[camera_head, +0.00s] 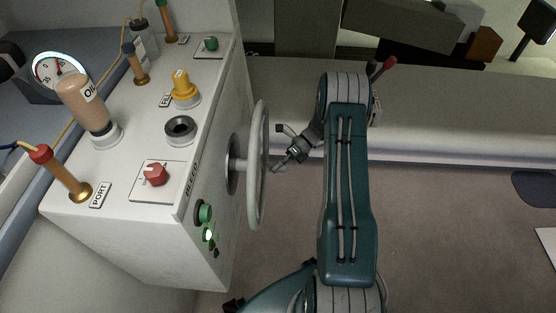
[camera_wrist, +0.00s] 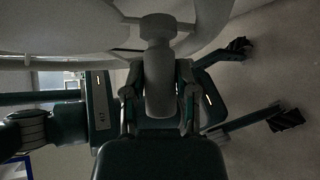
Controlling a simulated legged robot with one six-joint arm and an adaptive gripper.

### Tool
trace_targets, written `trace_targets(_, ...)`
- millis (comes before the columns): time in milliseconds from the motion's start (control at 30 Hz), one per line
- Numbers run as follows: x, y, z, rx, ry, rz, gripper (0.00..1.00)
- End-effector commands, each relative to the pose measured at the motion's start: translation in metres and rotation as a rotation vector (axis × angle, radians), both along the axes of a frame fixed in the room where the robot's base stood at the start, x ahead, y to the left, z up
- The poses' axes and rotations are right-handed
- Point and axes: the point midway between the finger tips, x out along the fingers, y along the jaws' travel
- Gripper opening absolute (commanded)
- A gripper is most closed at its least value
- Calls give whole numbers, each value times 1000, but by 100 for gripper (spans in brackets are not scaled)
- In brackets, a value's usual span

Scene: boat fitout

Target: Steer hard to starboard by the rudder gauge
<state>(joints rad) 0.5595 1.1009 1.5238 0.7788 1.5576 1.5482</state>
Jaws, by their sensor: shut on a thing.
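The steering wheel (camera_head: 256,200) is a pale grey ring on the side of the white console (camera_head: 215,262), seen nearly edge-on in the head view. My gripper (camera_head: 281,163) is at the wheel's right side. In the wrist view, my gripper's fingers (camera_wrist: 159,95) are shut around a pale knob (camera_wrist: 160,88) that stands out from the wheel rim (camera_wrist: 190,38). The rudder gauge (camera_head: 55,75) is a round white dial with coloured marks at the upper left; its exact reading is too small to tell.
On the console top are a red knob (camera_head: 155,175), a yellow knob (camera_head: 182,90), an oil bottle (camera_head: 82,104) and several brass levers, one by the PORT label (camera_head: 101,195). Green buttons (camera_head: 205,212) sit on its side. Open floor (camera_head: 440,230) lies to the right.

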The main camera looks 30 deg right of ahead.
Motion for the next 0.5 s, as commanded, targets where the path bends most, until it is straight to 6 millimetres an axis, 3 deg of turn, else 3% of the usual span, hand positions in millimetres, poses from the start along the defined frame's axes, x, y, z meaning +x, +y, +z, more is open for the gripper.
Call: trace_targets(500,-6,2,-9,-9,-1,-1,0)
